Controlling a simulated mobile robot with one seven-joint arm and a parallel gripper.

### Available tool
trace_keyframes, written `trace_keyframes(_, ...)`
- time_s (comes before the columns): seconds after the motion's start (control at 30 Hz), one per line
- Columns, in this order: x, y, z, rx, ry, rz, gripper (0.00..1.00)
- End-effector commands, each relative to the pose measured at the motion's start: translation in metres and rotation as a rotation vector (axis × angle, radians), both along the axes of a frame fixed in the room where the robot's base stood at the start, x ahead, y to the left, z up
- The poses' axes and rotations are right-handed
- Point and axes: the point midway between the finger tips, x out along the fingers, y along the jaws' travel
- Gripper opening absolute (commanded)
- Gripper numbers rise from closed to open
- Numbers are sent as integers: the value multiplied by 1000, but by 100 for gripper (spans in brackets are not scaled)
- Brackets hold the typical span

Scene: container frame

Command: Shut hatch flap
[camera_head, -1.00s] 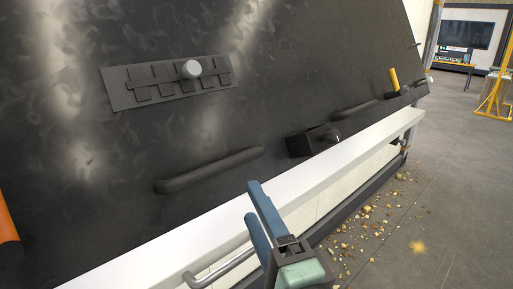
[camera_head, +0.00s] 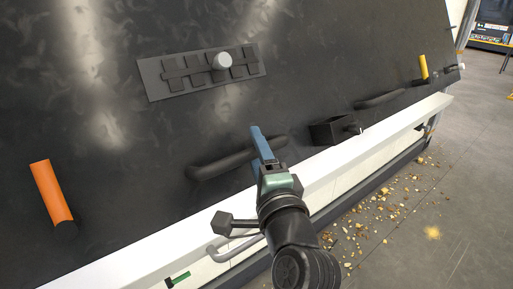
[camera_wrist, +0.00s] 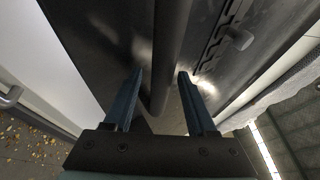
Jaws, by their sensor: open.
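The hatch flap appears to be the large dark panel (camera_head: 330,70), which stands tilted above a white ledge and fills most of the head view. A black bar handle (camera_head: 215,164) runs along its lower part. My gripper (camera_head: 262,147) is at the right end of this handle, fingers pointing to the panel. In the wrist view the open fingers (camera_wrist: 159,85) are on either side of the dark handle bar (camera_wrist: 171,45). Contact with the bar cannot be told.
A hinge-like plate with a pale knob (camera_head: 222,61), an orange grip (camera_head: 51,191), a black latch box (camera_head: 328,133) and a yellow grip (camera_head: 423,67) are on the panel. The white ledge (camera_head: 345,160) runs below. Crumbs (camera_head: 385,200) litter the open floor at right.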

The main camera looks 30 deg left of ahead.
Motion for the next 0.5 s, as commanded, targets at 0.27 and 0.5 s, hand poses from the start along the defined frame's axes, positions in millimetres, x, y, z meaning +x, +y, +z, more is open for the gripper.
trace_keyframes(0.27,0,0,0,0,0,0,26)
trace_keyframes(0.5,0,0,0,0,0,0,0)
